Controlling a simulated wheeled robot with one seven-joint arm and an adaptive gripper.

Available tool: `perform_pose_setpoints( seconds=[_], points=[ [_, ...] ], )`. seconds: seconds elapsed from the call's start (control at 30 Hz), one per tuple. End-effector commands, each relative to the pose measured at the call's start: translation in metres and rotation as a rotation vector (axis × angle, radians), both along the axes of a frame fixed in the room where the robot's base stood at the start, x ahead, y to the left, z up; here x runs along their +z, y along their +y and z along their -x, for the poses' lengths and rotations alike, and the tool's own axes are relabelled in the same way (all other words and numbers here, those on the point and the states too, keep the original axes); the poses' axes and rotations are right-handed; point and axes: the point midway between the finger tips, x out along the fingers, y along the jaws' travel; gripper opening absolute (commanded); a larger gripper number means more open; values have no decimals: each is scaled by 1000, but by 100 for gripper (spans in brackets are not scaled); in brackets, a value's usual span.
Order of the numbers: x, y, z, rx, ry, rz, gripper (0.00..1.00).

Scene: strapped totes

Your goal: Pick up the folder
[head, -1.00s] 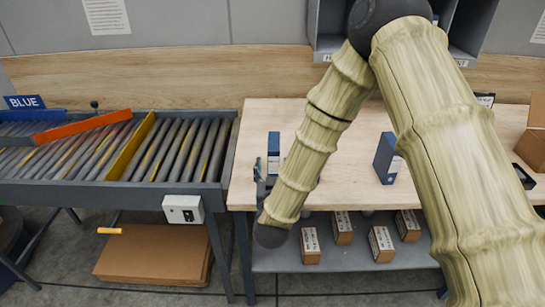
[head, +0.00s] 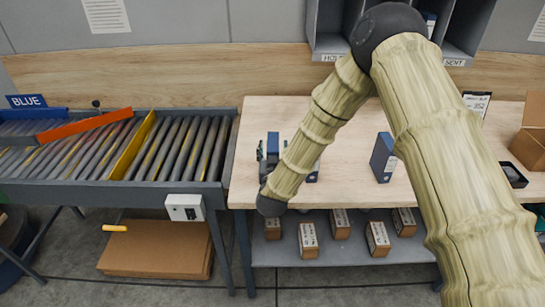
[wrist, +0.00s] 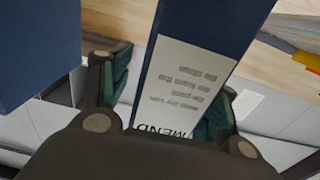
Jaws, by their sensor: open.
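A blue folder (wrist: 195,50) with a white printed label stands between the two spread fingers of my gripper (wrist: 163,98) in the wrist view. The jaws are open around it, and I cannot tell whether either finger touches it. A second blue folder (wrist: 35,50) is at the left of that view. In the head view my gripper (head: 266,160) is at the left part of the table, mostly hidden by my arm. A blue folder (head: 273,143) shows beside it, and another blue folder (head: 384,157) stands upright farther right.
The wooden table (head: 345,185) has clear room around the right folder. A roller conveyor (head: 165,150) adjoins it on the left. An open cardboard box (head: 530,140) and a black tray (head: 513,174) are at the right. Small boxes (head: 308,240) stand on the shelf below.

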Motion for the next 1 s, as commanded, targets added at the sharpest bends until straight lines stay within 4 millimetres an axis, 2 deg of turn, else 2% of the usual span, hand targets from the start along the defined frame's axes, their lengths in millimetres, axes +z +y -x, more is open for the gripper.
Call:
perform_pose_setpoints(
  seconds=[0.17, 0.47, 0.77, 1.0],
  points=[
    [0, 0, 0, 1, 0, 0, 59],
    [0, 1, 0, 1, 0, 0, 5],
    [1, 1, 0, 1, -1, 0, 5],
    [14, 1, 0, 2, -2, -1, 5]
  ],
)
